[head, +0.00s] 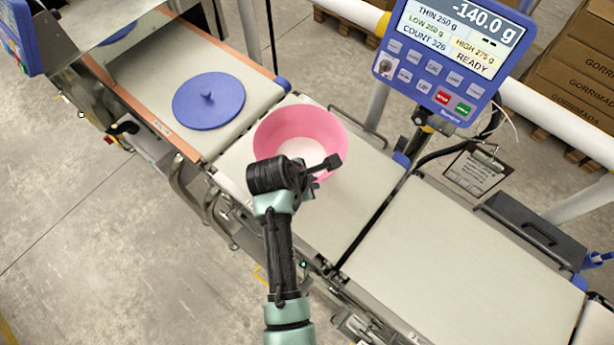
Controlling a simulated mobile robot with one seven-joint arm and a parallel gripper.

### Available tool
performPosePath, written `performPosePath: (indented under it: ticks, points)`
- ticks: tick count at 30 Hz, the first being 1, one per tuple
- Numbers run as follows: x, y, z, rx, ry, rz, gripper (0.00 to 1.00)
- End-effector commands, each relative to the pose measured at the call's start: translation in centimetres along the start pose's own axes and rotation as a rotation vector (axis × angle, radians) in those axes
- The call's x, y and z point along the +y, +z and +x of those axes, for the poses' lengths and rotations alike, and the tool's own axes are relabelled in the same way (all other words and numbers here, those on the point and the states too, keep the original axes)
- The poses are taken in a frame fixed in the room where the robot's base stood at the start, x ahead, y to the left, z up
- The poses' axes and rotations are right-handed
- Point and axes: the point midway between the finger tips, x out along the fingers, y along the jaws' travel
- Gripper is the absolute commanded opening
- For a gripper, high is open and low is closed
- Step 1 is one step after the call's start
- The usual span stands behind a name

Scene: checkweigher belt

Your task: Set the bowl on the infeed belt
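The pink bowl (272,128) is upright, over the middle belt section (355,200), close to its left end. I cannot tell whether it rests on the belt. My gripper (331,163) is in front of the bowl's near right side, and its dark fingers overlap the rim. The wrist hides part of the bowl's near wall. Whether the fingers are open or shut on the rim is not clear. The left belt section (190,70), with orange edges, carries a blue round lid (208,100) with a knob. Which section is the infeed belt is not labelled.
A blue display (455,55) on a post behind the belts reads -140.0 g and READY. The right belt section (470,260) is empty. A clipboard (478,168) hangs behind it. Cardboard boxes (575,65) stand at the back right. Bare floor lies at the left.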

Motion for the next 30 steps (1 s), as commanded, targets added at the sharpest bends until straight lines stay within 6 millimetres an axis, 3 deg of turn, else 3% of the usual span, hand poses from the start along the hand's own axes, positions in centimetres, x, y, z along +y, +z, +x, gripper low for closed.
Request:
performPosePath:
  ticks: [16, 29, 30]
  points:
    - [-1.7, -2.3, 5.6, -0.001, 0.004, 0.001, 0.0]
    - [-1.9, -2.5, 6.2, -0.001, 0.005, 0.001, 0.0]
    - [-2.0, -2.5, 6.2, -0.001, 0.003, 0.001, 0.09]
